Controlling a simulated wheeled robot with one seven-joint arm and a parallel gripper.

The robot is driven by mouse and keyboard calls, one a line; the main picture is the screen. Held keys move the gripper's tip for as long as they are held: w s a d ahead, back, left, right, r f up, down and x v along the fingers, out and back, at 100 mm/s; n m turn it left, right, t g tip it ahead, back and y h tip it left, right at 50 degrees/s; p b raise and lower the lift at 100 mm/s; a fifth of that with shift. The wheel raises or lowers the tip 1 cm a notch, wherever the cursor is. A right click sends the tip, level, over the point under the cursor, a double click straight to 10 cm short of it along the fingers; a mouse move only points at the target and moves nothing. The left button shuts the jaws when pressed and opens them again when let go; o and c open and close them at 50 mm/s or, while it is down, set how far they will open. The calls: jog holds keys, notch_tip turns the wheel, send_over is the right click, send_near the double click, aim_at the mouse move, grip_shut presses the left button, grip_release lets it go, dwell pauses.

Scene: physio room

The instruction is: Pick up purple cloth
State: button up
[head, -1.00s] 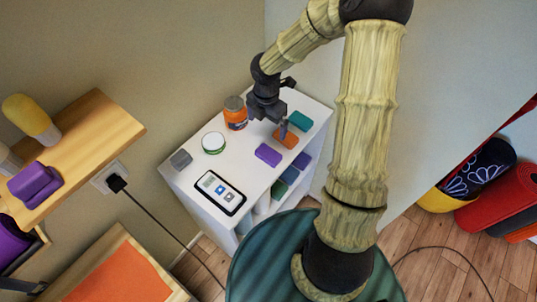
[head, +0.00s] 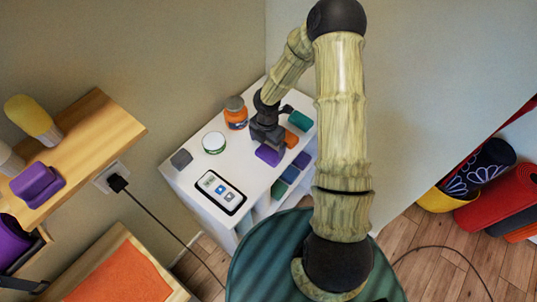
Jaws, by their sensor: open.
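The purple cloth (head: 267,156) is a small flat folded piece on the white cabinet top (head: 240,175), near its front edge. My gripper (head: 270,146) is over the cloth and hides its upper right part. The jaws are open. The head view does not show clearly whether the fingers touch the cloth or are just above it.
An orange cloth (head: 291,139) and a teal cloth (head: 300,120) lie to the right. An orange jar (head: 235,113), a white-lidded tin (head: 214,143), a grey block (head: 181,158) and a phone-like device (head: 220,192) stand or lie to the left. Folded cloths fill a lower shelf.

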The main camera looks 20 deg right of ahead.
aim_at(269, 152)
jog(key=shift+s+d+f+p, duration=0.1)
jog(key=shift+f+p, duration=0.15)
jog(key=shift+f, duration=1.05)
jog(key=shift+d+f+p, duration=0.1)
jog(key=shift+f+p, duration=0.15)
jog(key=shift+f, duration=1.05)
jog(key=c, duration=0.8)
jog(key=shift+r, duration=0.1)
notch_tip(269, 152, up, 10)
jog(key=shift+f, duration=0.1)
jog(key=shift+s+a, duration=0.1)
